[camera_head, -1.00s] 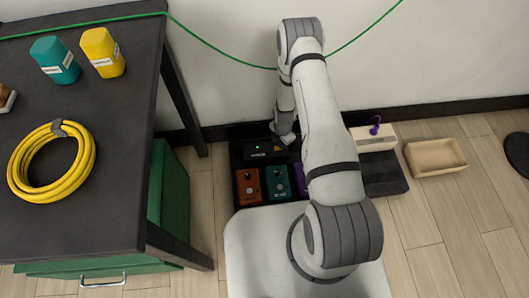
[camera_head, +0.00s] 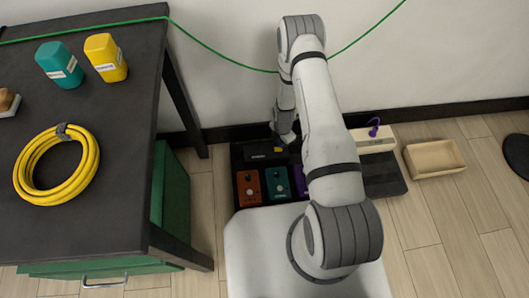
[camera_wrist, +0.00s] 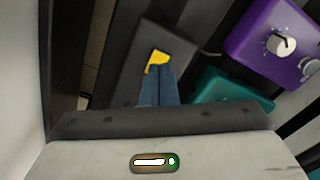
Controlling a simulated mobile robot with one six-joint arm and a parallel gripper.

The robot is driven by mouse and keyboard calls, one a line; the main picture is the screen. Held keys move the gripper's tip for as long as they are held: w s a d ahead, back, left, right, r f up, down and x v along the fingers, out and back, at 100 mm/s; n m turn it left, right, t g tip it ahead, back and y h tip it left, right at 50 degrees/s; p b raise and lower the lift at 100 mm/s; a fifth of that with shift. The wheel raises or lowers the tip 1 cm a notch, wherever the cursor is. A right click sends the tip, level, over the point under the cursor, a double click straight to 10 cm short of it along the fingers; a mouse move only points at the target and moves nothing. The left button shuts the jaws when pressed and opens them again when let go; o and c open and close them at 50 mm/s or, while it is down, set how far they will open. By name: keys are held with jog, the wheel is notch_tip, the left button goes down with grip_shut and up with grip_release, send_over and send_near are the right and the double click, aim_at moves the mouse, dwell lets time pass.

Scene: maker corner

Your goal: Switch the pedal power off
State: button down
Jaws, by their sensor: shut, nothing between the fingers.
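The pedal power unit (camera_head: 262,155) is a black box at the back of the dark pedalboard, behind the pedals. Its yellow switch (camera_wrist: 157,58) shows in the wrist view on the dark box top, partly covered by my fingers. My gripper (camera_wrist: 160,72) is shut and empty, with its fingertips at the yellow switch; I cannot tell whether they touch it. In the head view the arm reaches down just right of the unit. No green light shows on the unit now.
An orange pedal (camera_head: 249,187), a teal pedal (camera_head: 277,183) and a purple pedal (camera_wrist: 270,40) stand close by. A dark workbench (camera_head: 110,180) is on the left.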

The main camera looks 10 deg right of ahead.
notch_tip(320, 180, up, 4)
jog(key=shift+r+p, duration=0.15)
jog(key=shift+p, duration=1)
notch_tip(320, 180, up, 45)
jog(key=m+t+p, duration=0.1)
jog(key=m+p, duration=0.9)
jog(key=p, duration=0.3)
jog(key=s+r+m+p, duration=0.4)
jog(key=s+r, duration=0.3)
jog(key=r, duration=0.5)
jog(key=s+r+m+t+p, duration=0.1)
jog(key=s+r+m+p, duration=0.4)
jog(key=s+r, duration=0.3)
jog(key=s+r+m+p, duration=0.5)
jog(key=s+r+p, duration=0.2)
jog(key=r, duration=0.9)
jog(key=shift+s+r+t, duration=0.3)
jog(key=shift+s, duration=0.05)
